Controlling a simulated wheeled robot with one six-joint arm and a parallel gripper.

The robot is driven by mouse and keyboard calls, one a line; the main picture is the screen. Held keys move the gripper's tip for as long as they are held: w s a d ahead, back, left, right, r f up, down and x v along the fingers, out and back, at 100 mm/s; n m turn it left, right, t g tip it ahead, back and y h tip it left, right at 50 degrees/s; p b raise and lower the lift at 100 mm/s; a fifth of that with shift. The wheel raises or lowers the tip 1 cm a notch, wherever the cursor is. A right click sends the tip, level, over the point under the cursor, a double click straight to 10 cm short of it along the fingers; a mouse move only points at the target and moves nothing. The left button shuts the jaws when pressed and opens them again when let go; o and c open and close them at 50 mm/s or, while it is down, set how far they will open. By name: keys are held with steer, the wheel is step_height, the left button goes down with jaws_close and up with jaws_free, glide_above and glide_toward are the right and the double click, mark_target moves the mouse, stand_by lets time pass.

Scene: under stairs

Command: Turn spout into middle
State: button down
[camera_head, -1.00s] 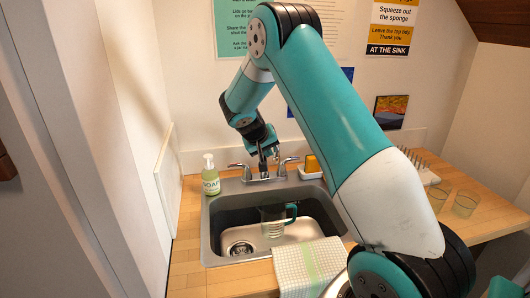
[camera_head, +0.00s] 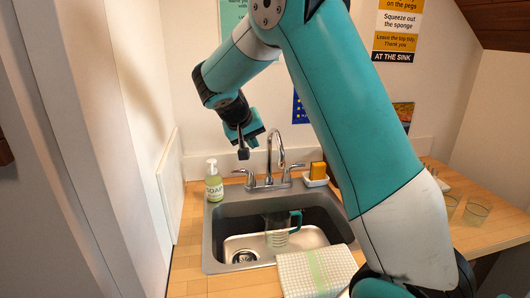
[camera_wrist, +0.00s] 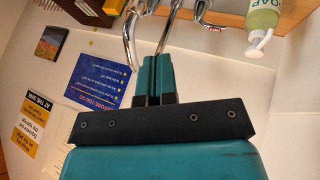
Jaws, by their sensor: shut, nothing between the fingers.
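The chrome gooseneck spout (camera_head: 274,139) rises behind the sink (camera_head: 213,222). It curves over, and its tip hangs slightly right of the faucet base in the head view. Lever handles stand on both sides, the left handle (camera_head: 241,172) and the right handle (camera_head: 291,166). My gripper (camera_head: 243,153) is shut and empty, to the left of the spout and apart from it in the head view. In the wrist view, my closed fingers (camera_wrist: 155,77) point toward the spout (camera_wrist: 130,35), whose lower part is partly hidden behind them.
A glass pitcher with a teal handle (camera_head: 278,237) stands in the basin near the drain (camera_head: 244,257). A soap bottle (camera_head: 213,183) stands at the left back, a sponge holder (camera_head: 316,178) at the right back. A checked towel (camera_head: 310,272) lies in front. Glasses (camera_head: 475,212) stand right.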

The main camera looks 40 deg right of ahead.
steer(key=s+d+f+t+y, duration=0.1)
steer(key=s+d+f+y, duration=0.1)
steer(key=d, duration=0.4)
steer(key=s+d+f+y, duration=0.1)
steer(key=d+f+y, duration=0.15)
steer(key=d, duration=0.35)
steer(key=s+d+r+t+y, duration=0.4)
steer(key=s+d, duration=0.3)
steer(key=s, duration=0.1)
steer(key=w+a+f+p, duration=0.4)
steer(key=w+f+p, duration=0.1)
steer(key=w+f, duration=0.2)
steer(key=shift+w+a+f+m, duration=0.35)
steer(key=shift+w+m, duration=0.05)
steer(key=shift+w, duration=0.3)
